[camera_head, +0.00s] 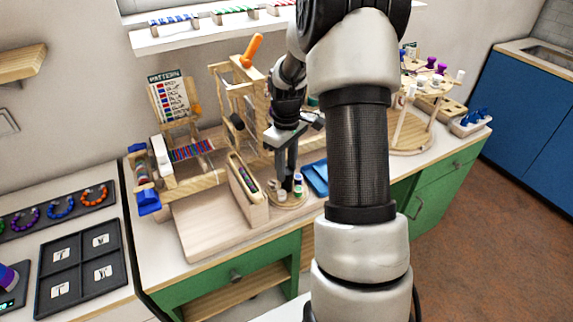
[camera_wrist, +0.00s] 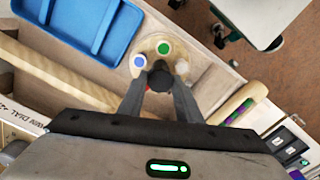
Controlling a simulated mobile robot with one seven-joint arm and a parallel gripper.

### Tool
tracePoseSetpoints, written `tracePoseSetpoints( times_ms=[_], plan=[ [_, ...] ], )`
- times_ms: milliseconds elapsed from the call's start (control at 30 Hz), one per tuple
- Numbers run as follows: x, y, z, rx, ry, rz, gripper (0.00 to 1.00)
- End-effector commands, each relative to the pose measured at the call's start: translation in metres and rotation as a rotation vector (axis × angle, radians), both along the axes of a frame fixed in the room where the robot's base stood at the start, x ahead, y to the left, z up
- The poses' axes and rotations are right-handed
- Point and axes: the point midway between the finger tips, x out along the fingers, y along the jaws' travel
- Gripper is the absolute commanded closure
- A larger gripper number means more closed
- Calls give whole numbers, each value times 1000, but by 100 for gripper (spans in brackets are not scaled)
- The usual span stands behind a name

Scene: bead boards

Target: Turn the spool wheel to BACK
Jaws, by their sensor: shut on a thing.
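The spool wheel, a round pale wooden disc, lies flat on the bench in front of the loom; it shows in the head view (camera_head: 294,201) and the wrist view (camera_wrist: 147,44). Small spools with blue, green and white tops stand around it, and a bit of red shows beside a finger. A dark knob (camera_wrist: 160,77) rises at its middle. My gripper (camera_head: 287,181) points down at the wheel, its fingers closed on the knob, as the wrist view (camera_wrist: 160,84) also shows. No BACK mark is readable.
A blue tray (camera_head: 316,178) lies right beside the wheel. A wooden shuttle box (camera_head: 247,194) stands close on the left, and the loom frame (camera_head: 226,75) rises behind. A pattern card (camera_head: 168,97) stands at the back left. A bare wooden board (camera_head: 205,226) lies in front.

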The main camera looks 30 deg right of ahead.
Motion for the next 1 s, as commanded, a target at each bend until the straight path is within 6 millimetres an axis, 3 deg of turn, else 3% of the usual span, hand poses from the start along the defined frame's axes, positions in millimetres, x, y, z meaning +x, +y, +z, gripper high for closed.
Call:
tracePoseSetpoints(
  times_ms=[500, 1000],
  plan=[
    [0, 0, 2, 0, -2, 401, 91],
    [0, 1, 1, 0, -1, 523, 91]
  ],
)
